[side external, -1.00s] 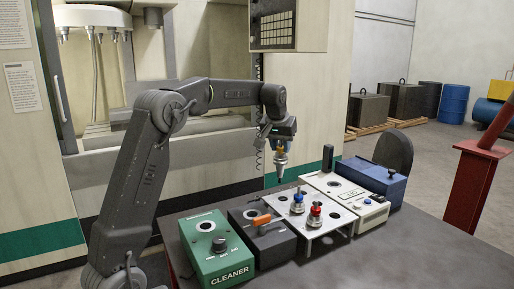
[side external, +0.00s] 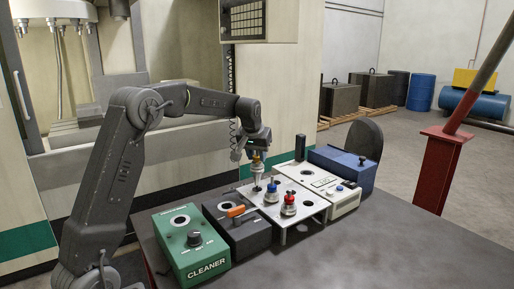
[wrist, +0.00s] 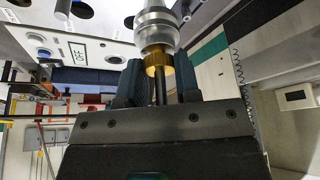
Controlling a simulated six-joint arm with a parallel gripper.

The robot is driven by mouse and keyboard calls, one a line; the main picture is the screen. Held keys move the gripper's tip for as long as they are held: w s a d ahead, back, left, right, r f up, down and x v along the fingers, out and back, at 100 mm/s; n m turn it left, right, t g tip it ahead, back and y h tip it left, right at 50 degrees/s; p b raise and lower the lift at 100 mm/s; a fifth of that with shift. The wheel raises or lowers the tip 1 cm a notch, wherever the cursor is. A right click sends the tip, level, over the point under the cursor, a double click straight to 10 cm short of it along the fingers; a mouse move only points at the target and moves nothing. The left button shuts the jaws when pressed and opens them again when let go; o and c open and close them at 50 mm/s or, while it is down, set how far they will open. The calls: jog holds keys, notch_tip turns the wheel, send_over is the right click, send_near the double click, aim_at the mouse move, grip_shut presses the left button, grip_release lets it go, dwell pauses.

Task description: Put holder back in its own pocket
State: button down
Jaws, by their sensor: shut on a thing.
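My gripper (side external: 258,158) is shut on a silver tool holder with a gold ring (side external: 257,174). The holder hangs upright, its lower end low over the back left of the white pocket plate (side external: 304,221). I cannot tell whether its tip has entered a pocket. In the wrist view my gripper (wrist: 158,88) has its dark fingers on both sides of the gold-ringed holder (wrist: 155,32). A blue-ringed holder (side external: 271,193) stands in the plate just right of the held one. A red-ringed holder (side external: 289,205) stands nearer the front.
A green cleaner box (side external: 190,247) and a dark block with an orange lever (side external: 240,232) are left of the plate. A white unit with a blue button (side external: 325,186) and a blue box (side external: 345,168) are to the right. The table front (side external: 330,262) is clear.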

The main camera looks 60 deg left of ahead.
aim_at(256, 167)
jog(key=shift+f, duration=3.05)
jog(key=c, duration=0.8)
grip_release()
jog(key=shift+c, duration=0.2)
jog(key=shift+o, duration=0.4)
jog(key=shift+f, duration=0.1)
jog(key=v, duration=1.4)
